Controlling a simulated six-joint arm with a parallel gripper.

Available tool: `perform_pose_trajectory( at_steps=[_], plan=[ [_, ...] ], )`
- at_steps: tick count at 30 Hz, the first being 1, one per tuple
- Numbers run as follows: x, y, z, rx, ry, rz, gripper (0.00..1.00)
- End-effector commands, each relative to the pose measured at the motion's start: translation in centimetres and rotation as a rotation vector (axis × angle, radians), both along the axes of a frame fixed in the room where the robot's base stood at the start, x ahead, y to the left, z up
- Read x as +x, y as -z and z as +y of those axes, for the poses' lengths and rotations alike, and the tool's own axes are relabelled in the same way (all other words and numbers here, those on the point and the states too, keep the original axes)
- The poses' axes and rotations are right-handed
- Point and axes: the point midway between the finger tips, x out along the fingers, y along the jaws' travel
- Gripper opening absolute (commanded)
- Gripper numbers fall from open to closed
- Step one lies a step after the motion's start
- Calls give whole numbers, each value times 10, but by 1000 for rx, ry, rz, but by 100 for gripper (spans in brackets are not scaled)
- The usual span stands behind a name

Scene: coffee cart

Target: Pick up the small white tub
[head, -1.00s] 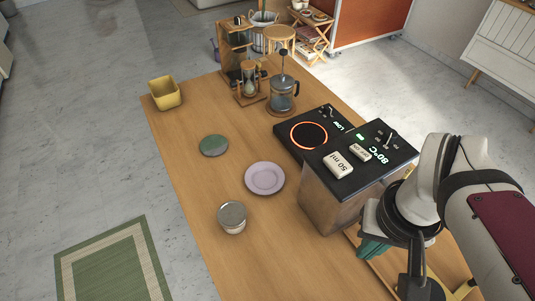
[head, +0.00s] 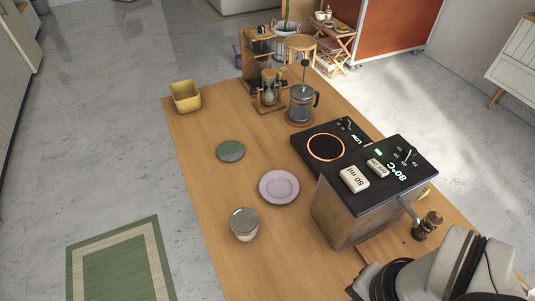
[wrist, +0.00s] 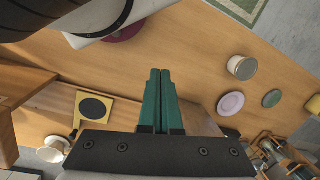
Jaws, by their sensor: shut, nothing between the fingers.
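The small white tub (head: 244,226) stands upright on the wooden table near its left edge, with a grey lid on top. It also shows in the wrist view (wrist: 242,67) at the upper right. My gripper (wrist: 161,72) has green fingers pressed together with nothing between them. It points over the table, well apart from the tub. In the head view my arm is at the lower right and the fingers are out of sight.
A pink plate (head: 279,187) and a green disc (head: 230,151) lie beyond the tub.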

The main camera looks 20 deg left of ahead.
Motion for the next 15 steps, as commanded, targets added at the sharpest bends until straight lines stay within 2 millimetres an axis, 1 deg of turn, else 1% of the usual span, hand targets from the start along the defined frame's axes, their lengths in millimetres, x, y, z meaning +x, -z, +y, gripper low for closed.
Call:
perform_pose_trajectory(
  at_steps=[9, 11, 15],
  plan=[
    [0, 0, 0, 0, 0, 0, 0],
    [0, 0, 0, 0, -1, 0, 11],
    [0, 0, 0, 0, -1, 0, 36]
  ],
)
